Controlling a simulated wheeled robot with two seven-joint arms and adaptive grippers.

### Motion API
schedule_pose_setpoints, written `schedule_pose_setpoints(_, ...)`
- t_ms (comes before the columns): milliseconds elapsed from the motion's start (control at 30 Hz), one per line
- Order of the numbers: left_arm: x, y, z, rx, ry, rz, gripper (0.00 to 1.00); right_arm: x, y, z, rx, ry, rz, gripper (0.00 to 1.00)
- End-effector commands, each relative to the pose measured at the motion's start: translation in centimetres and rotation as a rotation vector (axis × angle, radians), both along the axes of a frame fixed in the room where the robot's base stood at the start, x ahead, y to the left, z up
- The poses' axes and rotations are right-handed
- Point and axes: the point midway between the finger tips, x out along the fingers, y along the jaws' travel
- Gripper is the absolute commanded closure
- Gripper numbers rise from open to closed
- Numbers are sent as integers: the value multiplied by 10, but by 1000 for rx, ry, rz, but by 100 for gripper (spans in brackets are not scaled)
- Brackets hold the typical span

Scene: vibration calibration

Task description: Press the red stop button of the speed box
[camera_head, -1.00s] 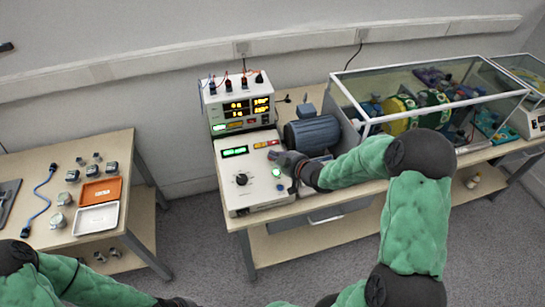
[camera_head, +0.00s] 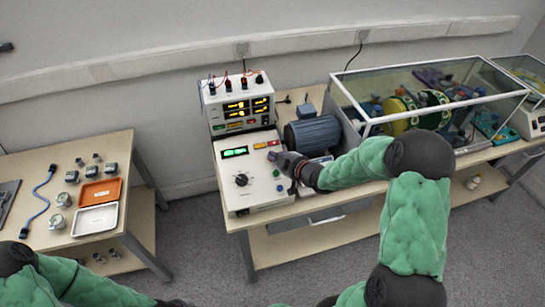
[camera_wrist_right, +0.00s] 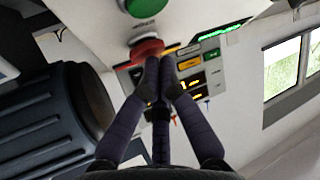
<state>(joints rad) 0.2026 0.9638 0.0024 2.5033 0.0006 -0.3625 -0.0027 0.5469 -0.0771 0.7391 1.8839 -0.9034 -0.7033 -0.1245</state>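The speed box (camera_head: 229,176) is a pale box with a green display and a black knob (camera_head: 241,179), on the middle bench. My right gripper (camera_head: 273,157) is over its right side and hides the red stop button in the head view. In the right wrist view the red button (camera_wrist_right: 146,47) shows just beyond my fingertips (camera_wrist_right: 160,62), beside a larger-looking green button (camera_wrist_right: 140,6). The fingers are together with nothing between them. They overlap the red button's lower edge; I cannot tell whether they touch it.
A meter box (camera_head: 239,106) with cables stands behind the speed box. A dark motor (camera_head: 313,134) sits close to the right of my gripper. A glass case (camera_head: 425,90) fills the bench's right. A left table (camera_head: 50,165) holds an orange tray (camera_head: 101,191) and a white tray (camera_head: 96,219).

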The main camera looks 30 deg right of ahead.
Motion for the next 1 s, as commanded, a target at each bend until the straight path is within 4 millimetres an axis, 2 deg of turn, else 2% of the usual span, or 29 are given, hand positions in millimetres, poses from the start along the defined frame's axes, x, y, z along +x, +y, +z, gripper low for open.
schedule_pose_setpoints(333,0,0,0,0,0,0,100,0,0,-1,1,2,0,100)
schedule_pose_setpoints(700,0,0,10,0,0,0,100,-6,2,12,1,2,0,100)
schedule_pose_setpoints(1000,0,0,10,0,0,0,100,-6,2,13,0,1,1,100)
